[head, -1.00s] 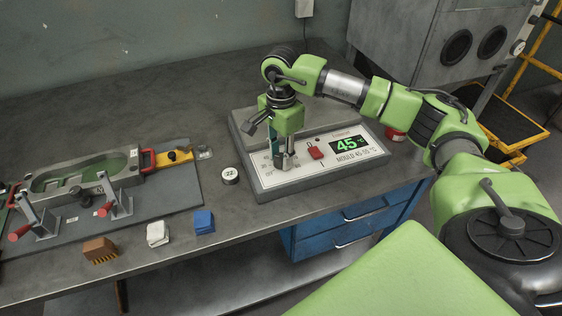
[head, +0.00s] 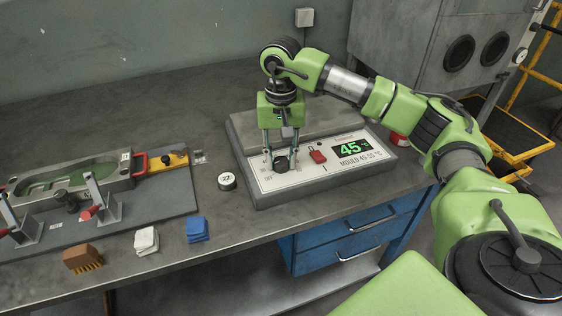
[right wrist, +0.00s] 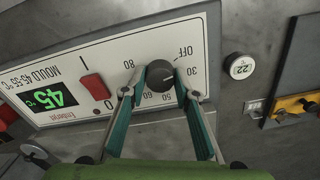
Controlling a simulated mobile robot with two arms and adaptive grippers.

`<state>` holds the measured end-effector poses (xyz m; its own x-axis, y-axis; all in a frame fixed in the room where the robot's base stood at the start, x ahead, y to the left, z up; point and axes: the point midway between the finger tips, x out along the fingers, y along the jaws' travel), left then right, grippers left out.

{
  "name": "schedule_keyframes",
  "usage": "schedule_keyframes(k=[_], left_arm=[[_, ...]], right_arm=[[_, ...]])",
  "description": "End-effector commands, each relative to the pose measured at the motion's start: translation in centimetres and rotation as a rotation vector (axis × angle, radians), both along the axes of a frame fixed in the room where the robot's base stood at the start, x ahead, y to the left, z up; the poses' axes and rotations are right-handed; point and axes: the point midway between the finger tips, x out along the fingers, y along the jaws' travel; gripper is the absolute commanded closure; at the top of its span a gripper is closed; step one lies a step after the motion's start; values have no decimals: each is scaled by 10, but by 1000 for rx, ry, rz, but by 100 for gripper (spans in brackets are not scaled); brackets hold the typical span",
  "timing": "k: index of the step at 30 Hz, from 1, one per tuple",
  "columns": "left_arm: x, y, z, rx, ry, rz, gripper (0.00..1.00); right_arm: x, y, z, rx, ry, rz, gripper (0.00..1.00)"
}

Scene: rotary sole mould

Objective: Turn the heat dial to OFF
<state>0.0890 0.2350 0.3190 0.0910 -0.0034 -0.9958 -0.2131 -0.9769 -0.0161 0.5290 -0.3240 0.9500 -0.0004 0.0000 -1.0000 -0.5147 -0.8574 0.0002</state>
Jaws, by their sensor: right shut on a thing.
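The heat dial (right wrist: 160,76) is a round black knob on the white panel of the control box (head: 323,169). Printed marks around it include OFF (right wrist: 184,52), 30, 50, 60 and 80. My right gripper (head: 280,168) points down over the dial, its two fingers on opposite sides of the knob and shut on it. In the right wrist view the fingertips (right wrist: 160,80) touch the dial's sides. The dial's exact pointer direction is hard to tell. The green display (head: 351,149) reads 45 °C. My left gripper is not in view.
A red switch (head: 317,156) sits beside the dial on the panel. A round gauge marked 22 (head: 227,181) lies left of the box. The mould (head: 75,178) with toggle clamps is at the left. A blue block (head: 197,229), white block (head: 146,240) and brush (head: 82,258) lie in front.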

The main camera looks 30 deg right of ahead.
Motion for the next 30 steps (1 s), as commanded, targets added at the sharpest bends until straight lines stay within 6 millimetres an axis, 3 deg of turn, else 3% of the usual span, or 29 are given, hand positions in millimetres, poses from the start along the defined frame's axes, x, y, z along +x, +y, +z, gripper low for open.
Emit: schedule_keyframes(k=[12,30], left_arm=[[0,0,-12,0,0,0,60],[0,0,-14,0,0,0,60]], right_arm=[[1,0,0,1,-3,256,94],[0,0,1,0,-2,323,93]])
